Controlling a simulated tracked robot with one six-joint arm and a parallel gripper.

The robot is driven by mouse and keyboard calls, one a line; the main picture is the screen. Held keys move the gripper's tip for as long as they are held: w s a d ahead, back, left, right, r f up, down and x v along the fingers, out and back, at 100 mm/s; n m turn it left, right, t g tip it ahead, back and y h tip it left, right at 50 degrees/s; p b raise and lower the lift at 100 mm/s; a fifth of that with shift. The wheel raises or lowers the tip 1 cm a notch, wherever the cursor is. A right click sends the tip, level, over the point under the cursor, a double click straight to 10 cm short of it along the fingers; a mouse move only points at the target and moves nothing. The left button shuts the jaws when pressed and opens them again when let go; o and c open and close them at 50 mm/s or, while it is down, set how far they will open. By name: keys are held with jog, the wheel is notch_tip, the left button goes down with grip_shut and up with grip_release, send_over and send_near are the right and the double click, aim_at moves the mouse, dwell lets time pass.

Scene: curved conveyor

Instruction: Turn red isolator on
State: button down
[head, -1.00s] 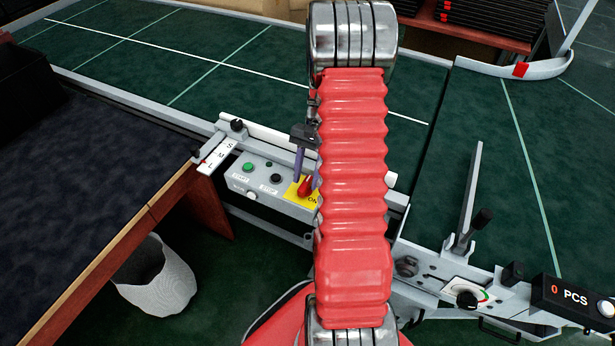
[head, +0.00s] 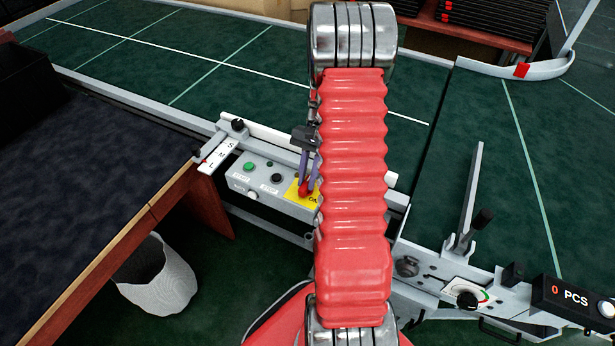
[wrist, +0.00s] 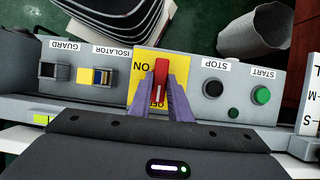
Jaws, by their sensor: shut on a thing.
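The red isolator (head: 303,189) is a rotary handle on a yellow plate (head: 293,194) on the grey conveyor control panel. In the wrist view the handle (wrist: 161,72) points straight up and down in the picture. An upside-down ON label (wrist: 141,68) is left of it, and an OFF label (wrist: 158,104) is partly covered by its lower end. My gripper (wrist: 163,84) has its two purple fingers shut on the handle, one on each side. In the head view my gripper (head: 308,182) comes down onto the handle from above, and my arm hides the plate's right side.
Green START (wrist: 261,95) and black STOP (wrist: 213,88) buttons sit right of the plate in the wrist view. A GUARD switch (wrist: 59,72) and a second labelled ISOLATOR part (wrist: 101,76) are on the left. A white bin (head: 156,277) stands below the panel.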

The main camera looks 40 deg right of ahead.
jog(key=shift+w, duration=0.15)
jog(key=shift+m, duration=0.5)
jog(key=m+t, duration=0.1)
jog(key=m, duration=0.1)
jog(key=m+t, duration=0.1)
jog(key=m, duration=0.1)
jog(key=shift+s+r, duration=0.1)
jog(key=shift+s, duration=0.1)
jog(key=m+t, duration=0.1)
jog(key=m, duration=0.2)
jog(key=shift+s+m+t, duration=0.1)
jog(key=shift+m+t, duration=0.2)
jog(key=shift+m, duration=0.1)
jog(key=m, duration=0.2)
jog(key=m+t+h, duration=0.1)
jog(key=m, duration=0.1)
jog(key=shift+s+a+m, duration=0.1)
jog(key=shift+a+m, duration=0.05)
jog(key=shift+m, duration=0.15)
jog(key=m+t+h, duration=0.1)
jog(key=m+h, duration=0.1)
jog(key=m, duration=0.2)
jog(key=shift+m, duration=0.4)
